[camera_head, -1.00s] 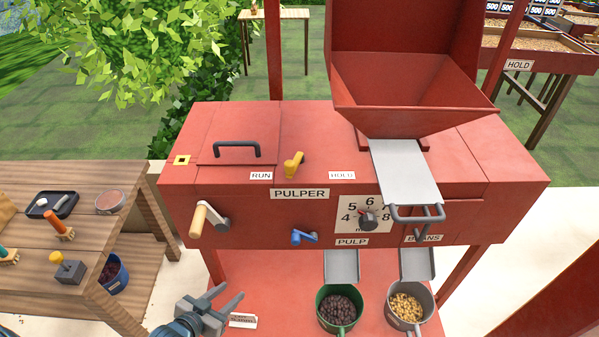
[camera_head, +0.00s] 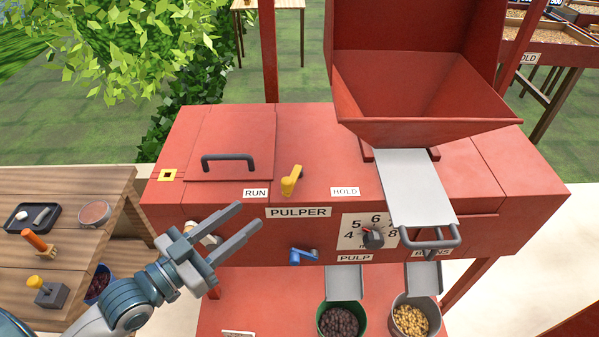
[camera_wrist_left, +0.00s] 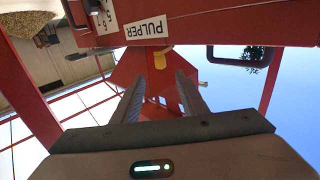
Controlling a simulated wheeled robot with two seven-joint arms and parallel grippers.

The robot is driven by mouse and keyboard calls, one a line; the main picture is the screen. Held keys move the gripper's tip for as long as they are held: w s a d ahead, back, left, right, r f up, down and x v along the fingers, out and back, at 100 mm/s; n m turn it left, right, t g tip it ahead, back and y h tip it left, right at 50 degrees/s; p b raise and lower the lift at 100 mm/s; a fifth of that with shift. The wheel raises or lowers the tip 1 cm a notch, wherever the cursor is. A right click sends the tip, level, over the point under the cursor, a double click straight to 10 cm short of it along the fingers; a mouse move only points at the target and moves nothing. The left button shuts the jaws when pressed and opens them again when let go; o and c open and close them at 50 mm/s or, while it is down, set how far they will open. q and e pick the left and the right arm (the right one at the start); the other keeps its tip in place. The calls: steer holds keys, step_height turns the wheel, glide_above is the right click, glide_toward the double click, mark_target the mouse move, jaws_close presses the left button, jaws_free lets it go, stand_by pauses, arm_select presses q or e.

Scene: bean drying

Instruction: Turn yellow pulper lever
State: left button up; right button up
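The yellow lever (camera_head: 291,181) stands on the top of the red pulper (camera_head: 230,218), between the RUN label (camera_head: 255,193) and the HOLD label (camera_head: 345,191). It also shows in the left wrist view (camera_wrist_left: 160,60), between and beyond my fingertips. My left gripper (camera_head: 249,216) is open and empty in front of the pulper's front face, to the left of and nearer than the lever, its fingers pointing up and right. It does not touch the lever. My right gripper is not in view.
A crank (camera_head: 205,232) is partly hidden behind my left gripper. A blue lever (camera_head: 303,256) and a dial (camera_head: 373,237) are on the pulper's front. A black lid handle (camera_head: 229,160) stands behind the RUN label. The hopper (camera_head: 425,90) rises at the right.

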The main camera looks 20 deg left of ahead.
mark_target(293, 177)
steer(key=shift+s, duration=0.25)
arm_select(q)
steer(key=shift+w, duration=0.1)
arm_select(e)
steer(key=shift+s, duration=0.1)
